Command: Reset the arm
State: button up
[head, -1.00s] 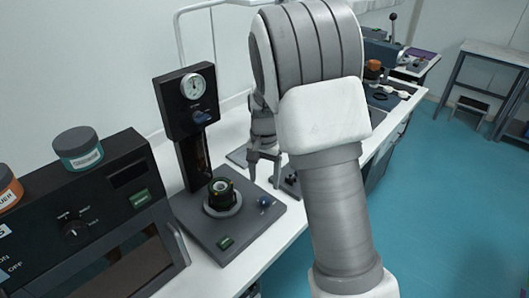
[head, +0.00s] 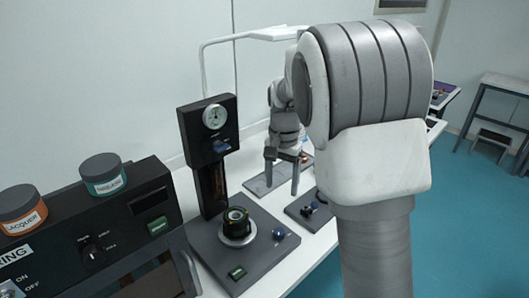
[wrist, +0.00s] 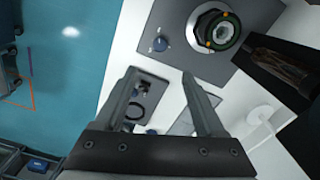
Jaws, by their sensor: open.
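My gripper (head: 283,172) hangs above the white bench beyond the press-like device, with its two fingers apart and pointing down. In the wrist view my gripper (wrist: 160,98) is open, and nothing shows between its fingers except the bench and the devices below. My arm's large links cover the right middle of the head view and hide part of the bench behind them.
The black gauge stand (head: 208,130) has a round fixture (head: 237,223) on its base, left of my gripper. A dark control box (head: 95,235) carries a teal-labelled jar (head: 104,176) and an orange-labelled jar (head: 21,211). A small grey plate device (head: 312,209) lies on the bench. Blue floor (head: 460,220) is open at right.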

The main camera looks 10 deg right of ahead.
jog(key=s+r+n+t, duration=0.2)
jog(key=s+r+n, duration=0.1)
jog(key=s+r, duration=0.7)
jog(key=s+n+t, duration=0.3)
jog(key=s+n, duration=0.1)
jog(key=s, duration=1.1)
jog(key=shift+s+t, duration=0.25)
jog(key=shift+t, duration=0.05)
